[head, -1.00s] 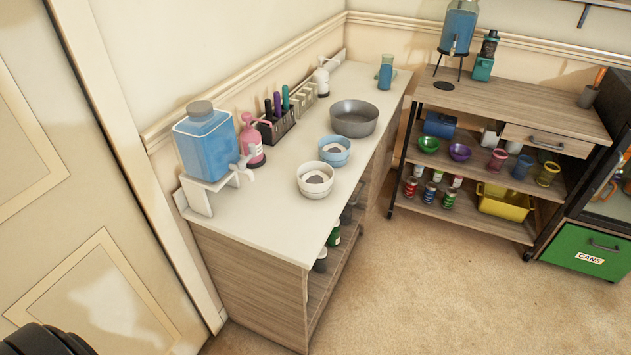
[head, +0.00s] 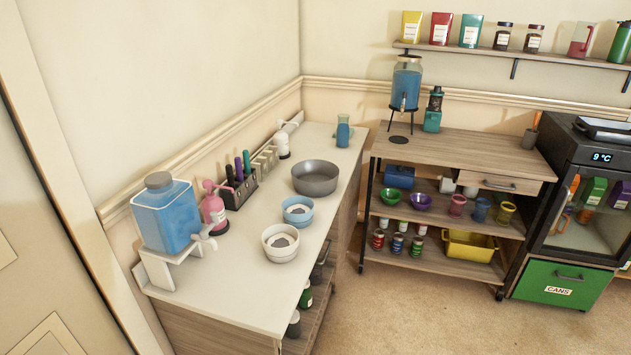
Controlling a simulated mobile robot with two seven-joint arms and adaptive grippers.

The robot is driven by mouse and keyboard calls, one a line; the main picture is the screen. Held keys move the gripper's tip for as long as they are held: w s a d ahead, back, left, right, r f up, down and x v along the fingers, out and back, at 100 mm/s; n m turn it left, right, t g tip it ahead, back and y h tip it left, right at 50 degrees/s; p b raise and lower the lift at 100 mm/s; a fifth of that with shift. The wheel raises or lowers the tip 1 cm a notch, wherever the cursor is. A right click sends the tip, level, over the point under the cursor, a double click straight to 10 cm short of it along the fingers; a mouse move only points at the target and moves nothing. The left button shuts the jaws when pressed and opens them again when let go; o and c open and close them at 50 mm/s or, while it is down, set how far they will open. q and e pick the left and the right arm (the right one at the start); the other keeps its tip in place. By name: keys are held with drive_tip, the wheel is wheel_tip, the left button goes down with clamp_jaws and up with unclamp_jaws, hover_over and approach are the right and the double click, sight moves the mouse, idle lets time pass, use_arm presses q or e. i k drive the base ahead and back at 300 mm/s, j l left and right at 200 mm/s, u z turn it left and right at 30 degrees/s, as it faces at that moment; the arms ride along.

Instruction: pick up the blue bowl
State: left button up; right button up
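The blue bowl (head: 298,211) stands upright on the white-topped counter (head: 235,285). It is light blue outside and has something white and grey inside. It sits between a white bowl (head: 280,243) in front and a larger grey bowl (head: 315,178) behind. The blue and white bowls are very close; I cannot tell if they touch. Neither of my grippers shows in the head view now.
A blue water dispenser (head: 166,214), a pink pump bottle (head: 214,208) and a marker holder (head: 238,187) line the wall side. A shelf cart (head: 455,150) and a small fridge (head: 590,205) stand right. Carpet (head: 410,310) is clear in front.

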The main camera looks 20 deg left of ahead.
sight(298, 211)
drive_tip(key=i+l+u, duration=0.4)
drive_tip(key=i+l, duration=0.45)
drive_tip(key=i, duration=0.1)
